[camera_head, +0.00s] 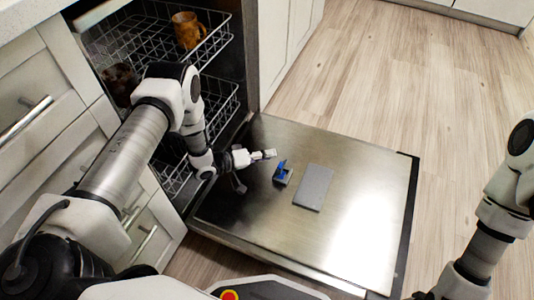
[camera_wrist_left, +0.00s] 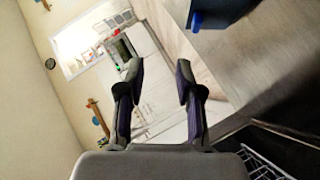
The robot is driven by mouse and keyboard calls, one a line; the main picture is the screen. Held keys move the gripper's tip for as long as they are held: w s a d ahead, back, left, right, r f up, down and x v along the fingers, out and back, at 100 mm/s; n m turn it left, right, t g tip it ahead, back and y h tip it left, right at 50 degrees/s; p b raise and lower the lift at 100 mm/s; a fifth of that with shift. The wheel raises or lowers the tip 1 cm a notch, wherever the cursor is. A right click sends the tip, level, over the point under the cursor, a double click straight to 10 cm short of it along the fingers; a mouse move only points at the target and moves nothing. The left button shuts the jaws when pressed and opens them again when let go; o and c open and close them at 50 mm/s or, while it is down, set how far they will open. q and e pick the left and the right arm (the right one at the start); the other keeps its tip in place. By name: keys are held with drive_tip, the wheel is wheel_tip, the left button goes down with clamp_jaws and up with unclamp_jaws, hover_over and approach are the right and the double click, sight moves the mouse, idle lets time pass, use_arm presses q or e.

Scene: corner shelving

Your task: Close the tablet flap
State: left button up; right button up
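The tablet compartment (camera_head: 284,177) is a small dark box on the inner face of the lowered dishwasher door. A blue part (camera_head: 281,168) stands up at it; I cannot tell whether this is the flap or a tablet. A flat grey plate (camera_head: 313,187) lies just to its right. My left gripper (camera_head: 258,170) is close to the left of the compartment, apart from it. In the left wrist view its fingers (camera_wrist_left: 158,78) are spread and empty, with the blue part (camera_wrist_left: 196,20) beyond them at the upper right. The right gripper is out of frame.
The steel dishwasher door (camera_head: 350,230) lies open and flat. Wire racks (camera_head: 130,45) inside hold a brown mug (camera_head: 187,30) and a dark cup (camera_head: 119,84). Cabinet drawers (camera_head: 40,90) stand at the left. The wooden floor (camera_head: 390,75) beyond the door is clear.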

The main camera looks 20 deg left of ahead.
sight(278, 168)
use_arm(q)
drive_tip(key=s+a+f+n, duration=0.1)
drive_tip(key=s+a+f, duration=0.2)
drive_tip(key=s, duration=0.1)
drive_tip(key=shift+y, duration=0.4)
drive_tip(key=b+x, duration=0.1)
drive_tip(key=x, duration=0.2)
drive_tip(key=b+x, duration=0.1)
drive_tip(key=x, duration=0.3)
drive_tip(key=shift+s+d+f+b, duration=0.1)
drive_tip(key=shift+d+f+b, duration=0.15)
drive_tip(key=shift+b, duration=0.05)
drive_tip(key=shift+w+d, duration=0.25)
drive_tip(key=shift+w, duration=0.05)
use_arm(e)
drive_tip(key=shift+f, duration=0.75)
use_arm(q)
drive_tip(key=shift+c, duration=0.3)
clamp_jaws()
